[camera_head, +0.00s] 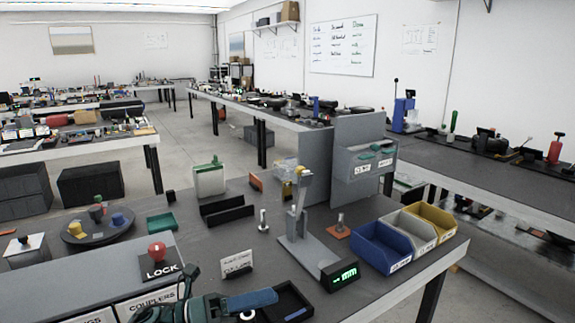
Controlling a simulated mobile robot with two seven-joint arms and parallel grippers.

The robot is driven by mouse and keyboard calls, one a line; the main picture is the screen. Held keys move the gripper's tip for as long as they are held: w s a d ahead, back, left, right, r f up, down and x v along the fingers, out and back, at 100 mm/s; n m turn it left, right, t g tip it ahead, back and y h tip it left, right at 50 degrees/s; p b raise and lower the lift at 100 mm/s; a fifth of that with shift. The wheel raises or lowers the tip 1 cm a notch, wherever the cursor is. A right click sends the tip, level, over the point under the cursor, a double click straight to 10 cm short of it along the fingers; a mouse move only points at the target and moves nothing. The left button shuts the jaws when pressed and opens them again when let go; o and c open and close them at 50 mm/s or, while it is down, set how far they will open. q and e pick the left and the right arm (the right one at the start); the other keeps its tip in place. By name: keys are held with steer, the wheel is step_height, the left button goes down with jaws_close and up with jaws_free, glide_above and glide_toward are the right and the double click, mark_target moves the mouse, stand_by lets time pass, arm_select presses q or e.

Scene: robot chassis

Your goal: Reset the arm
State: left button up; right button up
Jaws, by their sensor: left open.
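My left arm comes in at the bottom of the head view, and its teal and blue gripper (252,301) is low in the frame. The gripper is open, with nothing seen between its fingers. It is in front of a small black tray (298,294) near the front of the workbench and overlaps it in the picture; I cannot tell whether they touch. A blue piece (295,313) shows in the tray. The lower part of the arm is cut off by the frame edge. My right gripper is not in view.
A grey press-like stand (306,252) and green-lit display (340,275) are right of the gripper. Blue (381,247), white and yellow bins line the right edge. A red knob (156,251) labelled LOCK and a small sign (237,264) stand left.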

arm_select(q)
steer(key=s+a+f+m+t+y+p, duration=0.1)
steer(key=s+f+m+y, duration=0.4)
steer(key=m, duration=0.6)
steer(key=s+a+f+m+t+y+p, duration=0.1)
steer(key=s+a+f+m+t+y, duration=0.2)
steer(key=f+m, duration=0.7)
steer(key=s+a+f+m+t+y+p, duration=0.1)
steer(key=s+a+f+m+t+y, duration=0.2)
steer(key=m, duration=0.9)
steer(key=s+a+f+y, duration=0.2)
steer(key=s+f+y, duration=0.2)
steer(key=s+y, duration=0.1)
steer(key=shift+s+a+f+y, duration=0.15)
steer(key=shift+s+a+y, duration=0.15)
steer(key=shift+s, duration=0.35)
